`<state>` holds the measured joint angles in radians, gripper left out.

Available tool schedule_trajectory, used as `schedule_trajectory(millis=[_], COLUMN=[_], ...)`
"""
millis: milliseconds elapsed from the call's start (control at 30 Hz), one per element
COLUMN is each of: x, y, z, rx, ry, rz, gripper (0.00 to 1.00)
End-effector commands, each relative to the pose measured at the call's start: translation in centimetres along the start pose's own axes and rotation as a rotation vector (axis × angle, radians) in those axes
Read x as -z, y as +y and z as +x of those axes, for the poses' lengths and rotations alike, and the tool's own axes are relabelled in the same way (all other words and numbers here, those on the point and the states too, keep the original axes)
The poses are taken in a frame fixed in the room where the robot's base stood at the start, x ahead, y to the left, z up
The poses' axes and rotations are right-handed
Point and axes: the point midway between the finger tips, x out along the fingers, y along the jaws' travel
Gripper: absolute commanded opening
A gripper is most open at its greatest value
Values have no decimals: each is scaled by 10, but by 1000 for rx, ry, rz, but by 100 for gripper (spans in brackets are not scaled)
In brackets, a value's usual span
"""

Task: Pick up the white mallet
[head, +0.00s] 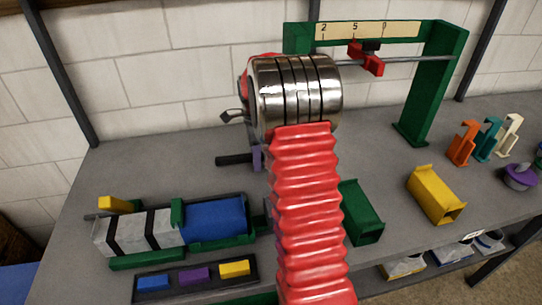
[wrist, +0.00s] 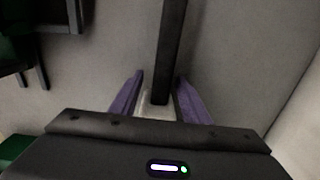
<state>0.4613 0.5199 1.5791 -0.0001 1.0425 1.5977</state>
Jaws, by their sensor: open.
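In the wrist view, the two purple fingers of my gripper (wrist: 159,76) stand apart. A dark bar, apparently the mallet's handle (wrist: 174,45), runs up the picture from between them. A pale piece, apparently the white mallet's head (wrist: 155,108), shows between the fingers near my palm; whether they touch it I cannot tell. In the head view, a dark handle (head: 234,159) sticks out to the left, beside a purple finger of my gripper (head: 257,157). My arm hides the rest of the mallet and gripper there.
A green frame (head: 431,95) with a numbered scale stands at the back right. A green holder (head: 235,240) with a blue block (head: 213,220) and a block tray (head: 245,282) lie front left. Green (head: 362,210) and yellow (head: 437,193) ducts and several hooks (head: 463,143) stand right.

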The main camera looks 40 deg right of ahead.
Motion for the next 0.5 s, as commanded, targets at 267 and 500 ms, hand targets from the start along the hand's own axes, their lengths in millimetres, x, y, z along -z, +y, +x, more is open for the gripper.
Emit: schedule_trajectory(millis=[267, 500], x=[0, 0], y=[0, 0], z=[0, 0], rx=[0, 0], ry=[0, 0], rz=[0, 0], gripper=[42, 27])
